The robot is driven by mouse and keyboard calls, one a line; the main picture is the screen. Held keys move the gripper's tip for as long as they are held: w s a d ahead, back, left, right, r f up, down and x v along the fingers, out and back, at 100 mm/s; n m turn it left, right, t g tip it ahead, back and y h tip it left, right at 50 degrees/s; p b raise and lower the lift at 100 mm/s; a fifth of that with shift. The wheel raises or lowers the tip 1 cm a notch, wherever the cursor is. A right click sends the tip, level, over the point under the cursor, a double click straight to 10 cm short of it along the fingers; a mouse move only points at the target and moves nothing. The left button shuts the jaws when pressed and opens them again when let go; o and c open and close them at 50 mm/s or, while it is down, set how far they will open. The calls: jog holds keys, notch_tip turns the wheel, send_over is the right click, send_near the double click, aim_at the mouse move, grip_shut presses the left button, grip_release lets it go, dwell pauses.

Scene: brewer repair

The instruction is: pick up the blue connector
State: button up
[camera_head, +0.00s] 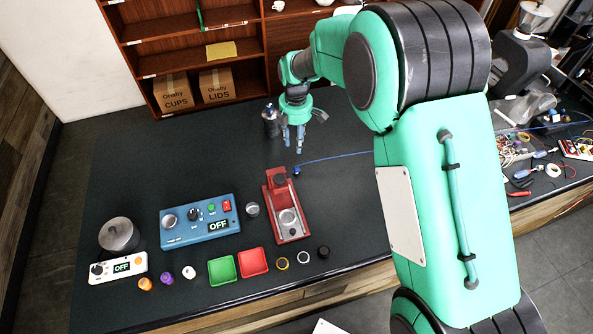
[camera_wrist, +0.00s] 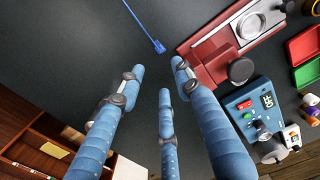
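The blue connector (camera_head: 297,170) lies on the dark table at the end of a thin blue cable (camera_head: 335,158), close to the upper right of the red machine (camera_head: 273,190). In the wrist view the connector (camera_wrist: 159,47) shows just beyond the fingertips, with its cable running to the upper left. My gripper (camera_head: 293,146) is above the table, a little behind the connector in the head view. In the wrist view its blue fingers (camera_wrist: 160,72) are spread apart with nothing between them. The gripper is not touching the connector.
The red machine (camera_wrist: 215,50) stands beside the connector. A dark bottle (camera_head: 270,122) stands left of my gripper. A blue control box (camera_head: 185,238), green tray (camera_head: 222,270) and red tray (camera_head: 253,262) are nearer the front. The table left of the gripper is mostly clear.

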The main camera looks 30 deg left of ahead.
jog(key=shift+f, duration=0.15)
send_over(296, 167)
jog(key=shift+f, duration=4.15)
jog(key=shift+f, duration=0.1)
jog(key=shift+f+p, duration=0.4)
jog(key=shift+f, duration=2.15)
grip_shut()
